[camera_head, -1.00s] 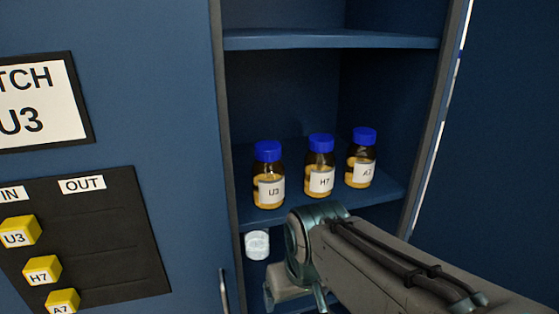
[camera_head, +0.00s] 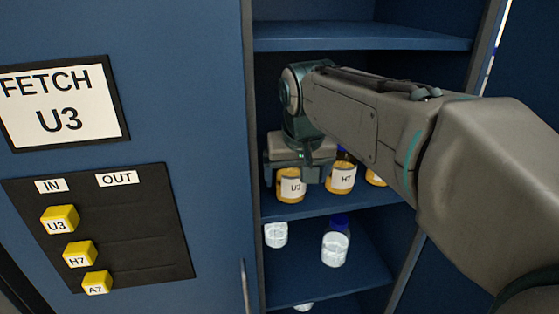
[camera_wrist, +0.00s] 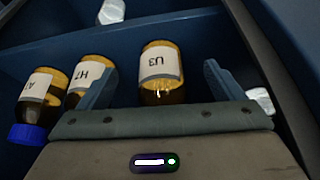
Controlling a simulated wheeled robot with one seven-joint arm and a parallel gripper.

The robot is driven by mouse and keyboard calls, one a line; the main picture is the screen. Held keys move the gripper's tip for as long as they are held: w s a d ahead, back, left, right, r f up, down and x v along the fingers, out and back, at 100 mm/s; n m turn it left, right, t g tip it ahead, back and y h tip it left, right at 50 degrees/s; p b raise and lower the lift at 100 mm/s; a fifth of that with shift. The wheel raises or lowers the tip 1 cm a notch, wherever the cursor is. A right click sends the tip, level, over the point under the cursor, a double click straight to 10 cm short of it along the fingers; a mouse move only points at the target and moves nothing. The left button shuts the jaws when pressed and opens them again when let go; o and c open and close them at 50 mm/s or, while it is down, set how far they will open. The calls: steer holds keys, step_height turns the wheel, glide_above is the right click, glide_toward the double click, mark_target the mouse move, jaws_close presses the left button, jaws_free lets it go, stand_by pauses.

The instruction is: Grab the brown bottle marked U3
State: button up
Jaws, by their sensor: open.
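The brown bottle marked U3 (camera_head: 290,187) stands upright at the left on the middle shelf, its cap hidden by my gripper. In the wrist view the U3 bottle (camera_wrist: 161,62) appears upside down, between my two spread fingers. My gripper (camera_head: 297,174) is open and reaches down over it from above. One finger lies between U3 and the neighbouring bottle H7, the other on U3's far side. In the wrist view, gaps show between my gripper (camera_wrist: 163,84) fingers and the bottle. I cannot tell whether the palm touches the cap.
Brown bottle H7 (camera_head: 341,178) stands close beside U3, and another brown bottle (camera_head: 375,177) is partly behind my arm. White-looking bottles (camera_head: 335,248) stand on the shelf below. An upper shelf (camera_head: 360,42) and the cabinet's left wall (camera_head: 249,150) bound the space.

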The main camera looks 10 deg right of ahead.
steer(key=w, duration=0.2)
steer(key=w+p, duration=0.1)
steer(key=w, duration=0.1)
steer(key=w+p, duration=0.1)
steer(key=shift+w+d, duration=0.25)
steer(key=shift+w, duration=0.15)
steer(key=shift+f, duration=0.55)
steer(key=shift+w, duration=0.1)
steer(key=c, duration=1.3)
